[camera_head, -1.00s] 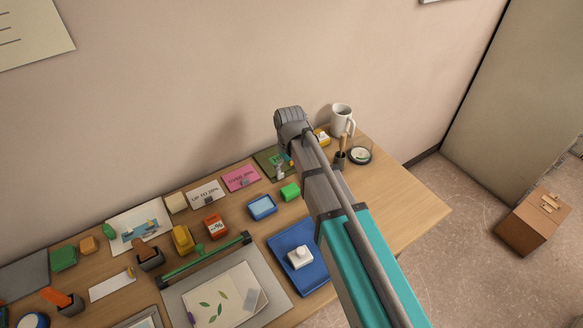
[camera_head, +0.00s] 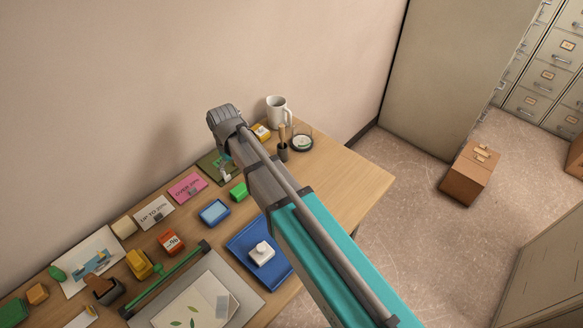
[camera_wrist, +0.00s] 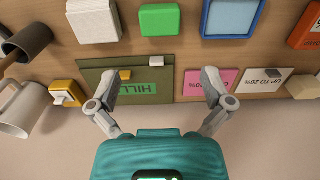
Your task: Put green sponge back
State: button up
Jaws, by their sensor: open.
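A bright green block (camera_head: 239,192), which looks like the green sponge, lies on the wooden desk (camera_head: 350,185) right of a blue-rimmed tray (camera_head: 215,212). In the wrist view the green block (camera_wrist: 160,19) is at the top middle, between a white block (camera_wrist: 94,20) and the blue-rimmed tray (camera_wrist: 232,18). My gripper (camera_wrist: 159,78) is open and empty, its fingers spread over a dark green card (camera_wrist: 100,78) near the wall. The block is beyond the fingertips, untouched.
A blue tray (camera_head: 240,245) holds a white object (camera_head: 261,252). Pink (camera_head: 188,187) and white (camera_head: 154,213) cards line the wall. The desk's right end is clear.

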jog(key=s+d+m, duration=0.2)
jog(key=d+m, duration=0.3)
jog(key=d, duration=1.3)
jog(key=s+d+m, duration=0.3)
jog(key=d+m, duration=0.2)
jog(key=d, duration=1.4)
jog(key=shift+s, duration=0.35)
jog(key=shift+c, duration=0.3)
dwell(1.0)
